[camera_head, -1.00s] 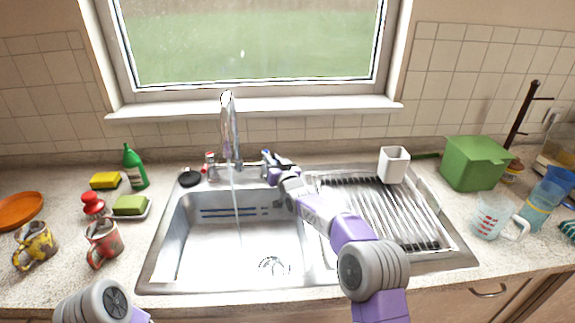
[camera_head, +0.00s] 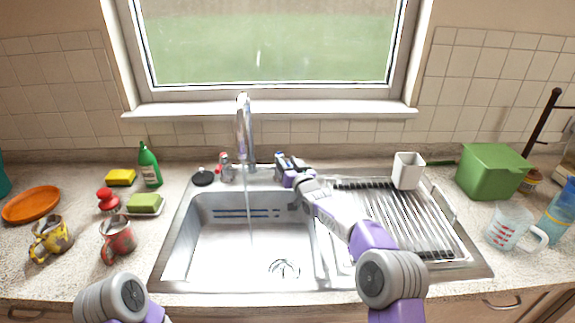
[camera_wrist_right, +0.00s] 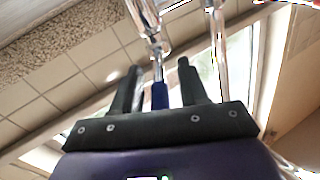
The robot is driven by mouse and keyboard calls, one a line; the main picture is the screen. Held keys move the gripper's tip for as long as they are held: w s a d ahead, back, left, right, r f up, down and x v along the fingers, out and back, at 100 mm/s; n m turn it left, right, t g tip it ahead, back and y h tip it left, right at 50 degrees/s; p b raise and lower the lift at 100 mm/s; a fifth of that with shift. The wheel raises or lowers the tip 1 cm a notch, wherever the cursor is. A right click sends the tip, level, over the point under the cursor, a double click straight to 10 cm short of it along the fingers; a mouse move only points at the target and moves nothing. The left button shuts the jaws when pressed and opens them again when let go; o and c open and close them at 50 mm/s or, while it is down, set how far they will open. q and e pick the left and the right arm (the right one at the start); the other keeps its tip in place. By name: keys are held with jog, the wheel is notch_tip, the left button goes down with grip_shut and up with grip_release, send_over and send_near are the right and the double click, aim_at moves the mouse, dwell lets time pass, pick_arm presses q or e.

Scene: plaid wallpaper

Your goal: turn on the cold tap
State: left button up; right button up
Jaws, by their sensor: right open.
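The chrome faucet (camera_head: 244,130) stands behind the sink (camera_head: 185,245), and a thin stream of water (camera_head: 250,220) falls from it into the basin. The red-marked tap (camera_head: 225,168) is at its left. The blue-marked cold tap (camera_head: 279,157) is at its right, largely hidden by my right gripper (camera_head: 284,163). In the right wrist view, the blue part of the cold tap (camera_wrist_right: 160,96) shows between the two dark, parted fingers of that gripper (camera_wrist_right: 162,80). I cannot tell whether either finger touches it. My left gripper is out of view.
A ribbed drainboard (camera_head: 385,215) lies right of the basin, with a white cup (camera_head: 407,171) at its back edge. A green box (camera_head: 490,170) and a measuring jug (camera_head: 508,227) stand farther right. Mugs, sponges and a green bottle (camera_head: 149,165) are at left.

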jog(key=v, duration=0.7)
jog(key=shift+s, duration=0.3)
jog(key=shift+d, duration=0.1)
